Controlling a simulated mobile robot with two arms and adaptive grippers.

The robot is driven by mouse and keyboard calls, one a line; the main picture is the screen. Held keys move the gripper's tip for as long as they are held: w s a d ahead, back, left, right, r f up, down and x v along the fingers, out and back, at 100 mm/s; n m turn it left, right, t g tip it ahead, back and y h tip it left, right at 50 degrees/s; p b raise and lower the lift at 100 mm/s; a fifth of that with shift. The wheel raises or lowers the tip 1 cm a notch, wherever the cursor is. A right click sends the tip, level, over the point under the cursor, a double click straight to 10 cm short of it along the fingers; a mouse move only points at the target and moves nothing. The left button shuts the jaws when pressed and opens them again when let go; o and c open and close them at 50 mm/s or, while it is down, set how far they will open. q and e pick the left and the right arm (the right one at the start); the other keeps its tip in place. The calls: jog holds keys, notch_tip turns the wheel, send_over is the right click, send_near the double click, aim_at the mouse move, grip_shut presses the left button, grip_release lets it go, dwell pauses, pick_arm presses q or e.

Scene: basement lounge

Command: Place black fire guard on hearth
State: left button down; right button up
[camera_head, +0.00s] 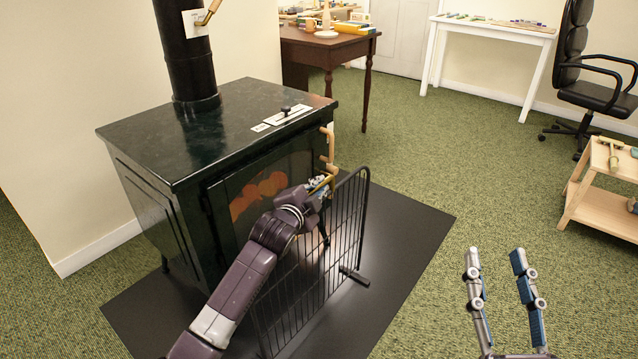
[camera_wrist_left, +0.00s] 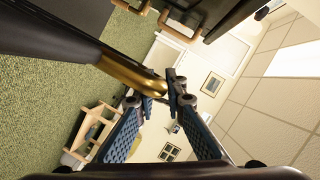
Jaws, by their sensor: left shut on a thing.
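The black fire guard (camera_head: 363,212), a frame of thin upright bars, stands roughly upright in front of the stove, over the flat dark hearth (camera_head: 412,222). Its right foot shows low over the hearth; I cannot tell whether it touches. My left gripper (camera_head: 322,187) is at the guard's top, shut on its brass handle, which also shows in the left wrist view (camera_wrist_left: 132,74) between the fingertips. My left arm hides part of the guard's left side. My right gripper (camera_head: 499,268) is open and empty over the green carpet, right of the hearth.
The dark stove (camera_head: 215,135) with its flue pipe and wooden door handle (camera_head: 328,145) stands close behind the guard. A brown table (camera_head: 345,45) and white desk (camera_head: 500,30) stand at the back. A low wooden table (camera_head: 602,205) is at right. Carpet between them is clear.

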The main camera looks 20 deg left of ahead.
pick_arm(q)
jog(key=shift+r, duration=0.25)
pick_arm(e)
jog(key=shift+s+r, duration=0.1)
jog(key=shift+r, duration=0.2)
pick_arm(q)
jog(key=c, duration=2.4)
grip_release()
jog(key=shift+f, duration=0.5)
jog(key=o, duration=0.4)
jog(key=shift+r, duration=0.1)
jog(key=shift+s+r, duration=0.1)
jog(key=shift+r, duration=0.05)
